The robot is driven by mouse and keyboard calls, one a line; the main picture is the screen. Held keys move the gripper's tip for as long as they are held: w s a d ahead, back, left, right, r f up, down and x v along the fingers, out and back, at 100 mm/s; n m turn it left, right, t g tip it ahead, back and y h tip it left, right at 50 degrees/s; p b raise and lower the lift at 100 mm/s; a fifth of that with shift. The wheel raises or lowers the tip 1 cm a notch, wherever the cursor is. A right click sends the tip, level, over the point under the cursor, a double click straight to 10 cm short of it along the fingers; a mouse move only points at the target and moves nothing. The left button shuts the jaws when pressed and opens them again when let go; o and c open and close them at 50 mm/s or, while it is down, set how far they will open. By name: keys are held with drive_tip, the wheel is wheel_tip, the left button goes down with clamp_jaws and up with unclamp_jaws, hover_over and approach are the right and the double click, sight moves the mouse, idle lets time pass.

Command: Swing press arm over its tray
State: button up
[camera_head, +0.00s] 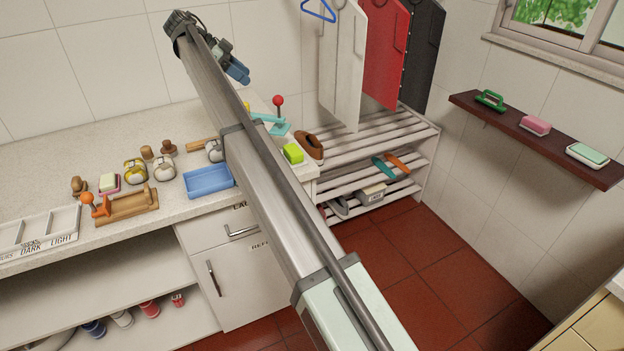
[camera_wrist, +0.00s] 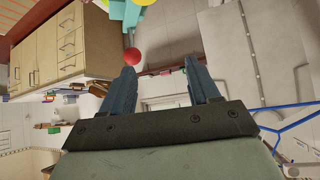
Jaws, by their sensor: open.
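A teal press with a red ball knob (camera_head: 278,101) stands at the counter's back right corner; its teal arm (camera_head: 268,118) points left, partly hidden behind my arm. In the wrist view the red knob (camera_wrist: 132,56) shows just past the left fingertip, with teal parts (camera_wrist: 128,14) above. A second press, a wooden one (camera_head: 128,204) with an orange knob (camera_head: 88,198), sits at the counter's front edge. A blue tray (camera_head: 208,181) lies right of it. My gripper (camera_head: 240,74) is raised over the back of the counter, open and empty; its fingers also show in the wrist view (camera_wrist: 161,68).
Jars and wooden stoppers (camera_head: 147,168) stand on the counter behind the wooden press. A green-yellow sponge (camera_head: 293,153) lies by the right edge, next to a slatted rack (camera_head: 375,135). Hanging boards (camera_head: 385,50) are to the right of my gripper.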

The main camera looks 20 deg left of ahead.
drive_tip(key=f, duration=0.9)
drive_tip(key=shift+s+f, duration=0.25)
drive_tip(key=shift+f, duration=0.1)
drive_tip(key=shift+f+n, duration=0.15)
drive_tip(key=shift+n, duration=0.15)
drive_tip(key=shift+s+n+t+y, duration=0.1)
drive_tip(key=shift+n+t+y, duration=0.65)
drive_tip(key=shift+n, duration=0.45)
drive_tip(key=v, duration=1.4)
drive_tip(key=s+d+f+n+g, duration=0.1)
drive_tip(key=s+d+f+g, duration=0.1)
drive_tip(key=d+f, duration=1)
drive_tip(key=s+d+f+n+g+y, duration=0.1)
drive_tip(key=d+f+n+g, duration=0.1)
drive_tip(key=d+f, duration=1)
drive_tip(key=d, duration=0.8)
drive_tip(key=shift+s+d+f, duration=0.25)
drive_tip(key=shift+s+d, duration=0.05)
drive_tip(key=shift+s, duration=0.1)
drive_tip(key=shift+c, duration=0.2)
